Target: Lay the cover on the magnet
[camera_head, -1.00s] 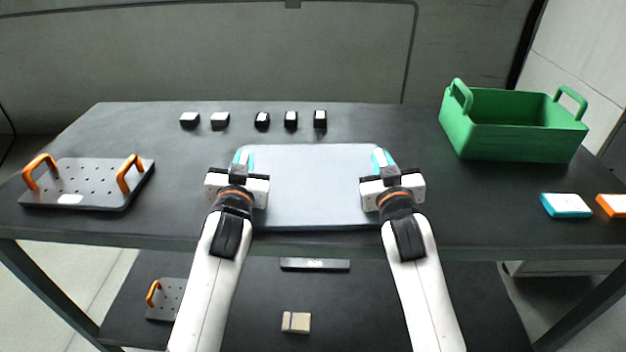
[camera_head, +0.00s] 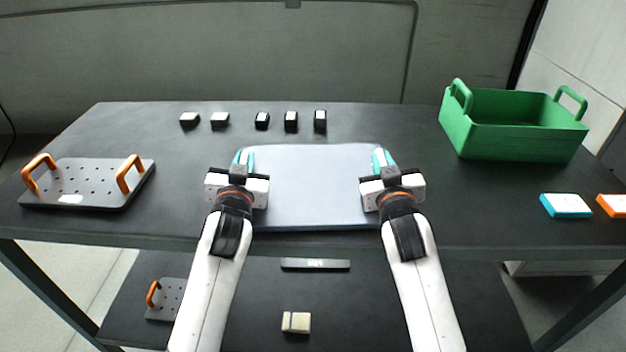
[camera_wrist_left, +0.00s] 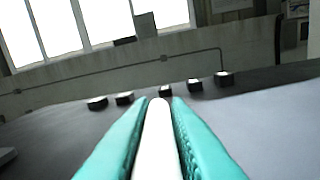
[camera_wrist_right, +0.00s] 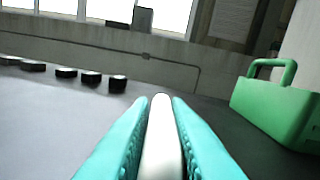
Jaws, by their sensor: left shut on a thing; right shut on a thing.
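A wide pale grey-blue panel, which looks like the cover (camera_head: 318,190), lies flat between my two grippers in the head view. A thin darker edge shows along its front. I cannot make out a separate magnet under it, nor whether the panel touches anything below. My left gripper (camera_head: 244,160) is at the panel's left side, shut on a white bar (camera_wrist_left: 158,140) seen between its teal fingers. My right gripper (camera_head: 383,160) is at the right side, shut on a similar white bar (camera_wrist_right: 161,140). The fingers hide how the bars join the panel.
A perforated plate with orange handles (camera_head: 88,188) lies on the left of the dark table (camera_head: 420,222). Several small dark blocks (camera_head: 262,121) stand in a row behind the panel. A green crate (camera_head: 515,140) and teal (camera_head: 566,206) and orange (camera_head: 612,206) boxes are right.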

